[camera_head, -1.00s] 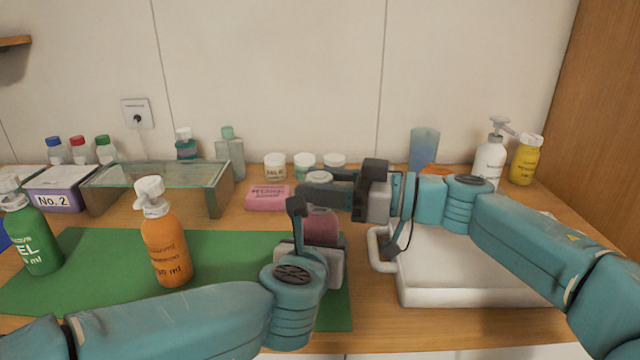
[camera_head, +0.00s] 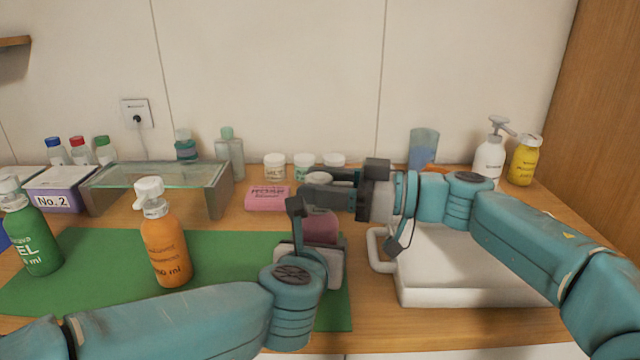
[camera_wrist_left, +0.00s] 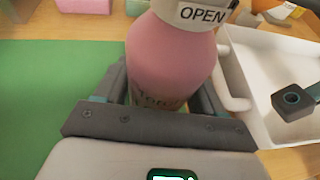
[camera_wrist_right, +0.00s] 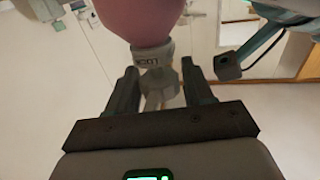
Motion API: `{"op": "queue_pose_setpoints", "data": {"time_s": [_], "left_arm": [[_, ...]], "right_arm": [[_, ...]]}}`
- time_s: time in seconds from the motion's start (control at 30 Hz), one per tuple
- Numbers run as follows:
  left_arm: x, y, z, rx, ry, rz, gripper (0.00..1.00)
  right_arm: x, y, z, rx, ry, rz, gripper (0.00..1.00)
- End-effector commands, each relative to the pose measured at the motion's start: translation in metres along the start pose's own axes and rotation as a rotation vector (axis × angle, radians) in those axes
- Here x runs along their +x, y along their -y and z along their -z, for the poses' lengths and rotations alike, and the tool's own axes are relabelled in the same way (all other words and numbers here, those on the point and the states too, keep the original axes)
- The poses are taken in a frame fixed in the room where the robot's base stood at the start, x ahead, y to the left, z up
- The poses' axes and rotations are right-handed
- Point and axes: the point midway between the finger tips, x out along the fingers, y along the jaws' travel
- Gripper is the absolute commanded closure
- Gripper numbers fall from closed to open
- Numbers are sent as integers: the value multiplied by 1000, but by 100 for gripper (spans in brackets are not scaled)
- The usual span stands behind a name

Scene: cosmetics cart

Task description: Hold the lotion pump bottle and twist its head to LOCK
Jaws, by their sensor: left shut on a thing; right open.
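The pink lotion pump bottle (camera_head: 320,228) stands upright at the green mat's right end. My left gripper (camera_head: 316,252) is shut on its body. In the left wrist view, the bottle (camera_wrist_left: 172,62) sits between the fingers, and its pale collar (camera_wrist_left: 203,14) reads OPEN. My right gripper (camera_head: 330,188) is at the pump head (camera_head: 318,178), partly hiding it. In the right wrist view, the open fingers (camera_wrist_right: 160,82) stand either side of the grey head (camera_wrist_right: 160,85), with gaps visible. The collar there (camera_wrist_right: 152,58) carries a small word, hard to read.
An orange pump bottle (camera_head: 165,245) and a green one (camera_head: 36,240) stand on the left. A pink box (camera_head: 267,198) and white jars (camera_head: 275,167) are behind the grippers. A white tray (camera_head: 450,290) lies under my right arm. The mat's middle (camera_head: 225,265) is clear.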

Motion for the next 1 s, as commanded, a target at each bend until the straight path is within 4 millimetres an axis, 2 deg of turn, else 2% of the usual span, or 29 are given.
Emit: {"op": "queue_pose_setpoints", "data": {"time_s": [0.17, 0.4, 0.53, 0.7, 1.0], "left_arm": [[0, 0, 1, 0, -2, -1, 72], [0, 0, 1, 0, -1, -1, 72], [0, 0, 1, 0, -1, -1, 72], [0, 0, 1, 0, -1, 0, 72], [0, 0, 0, 0, -1, 0, 72]], "right_arm": [[-30, -1, 0, -1, -1, -6, 49], [-85, -1, 0, -1, 0, -5, 49], [-106, 0, 1, -2, -1, -3, 49], [-117, 0, 1, -1, -1, -1, 49], [-118, 0, 1, -2, -1, 0, 49]]}}
